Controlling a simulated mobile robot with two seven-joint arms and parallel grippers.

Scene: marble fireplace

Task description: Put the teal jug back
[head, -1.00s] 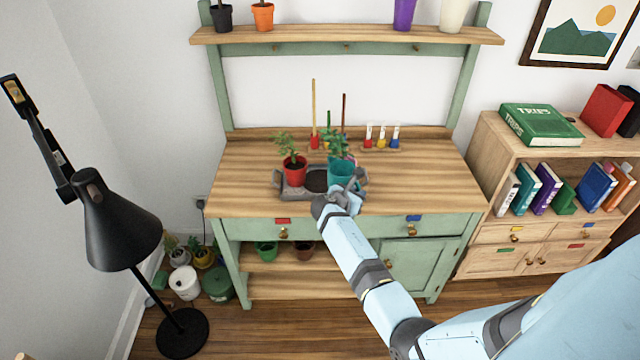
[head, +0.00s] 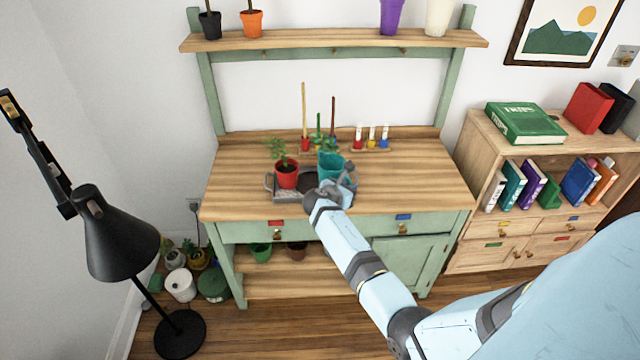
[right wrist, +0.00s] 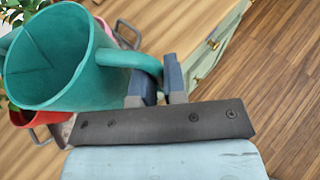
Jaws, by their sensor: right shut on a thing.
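The teal jug (head: 330,166) is above the right part of the grey tray (head: 287,197) on the workbench. In the right wrist view the jug (right wrist: 60,65) shows its wide open mouth and its handle. My right gripper (head: 336,188) is at the jug's near side. In the right wrist view its fingers (right wrist: 157,82) are shut on the handle. A red pot with a plant (head: 287,176) stands in the left part of the tray, beside the jug. I cannot tell exactly how far the jug is above the tray. My left gripper is out of view.
Tool holders (head: 370,146) stand at the back of the bench. The bench top (head: 420,185) is clear on the right. A black lamp (head: 118,235) stands at left, a bookcase (head: 480,135) at right. Several pots sit on the upper shelf (head: 300,42).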

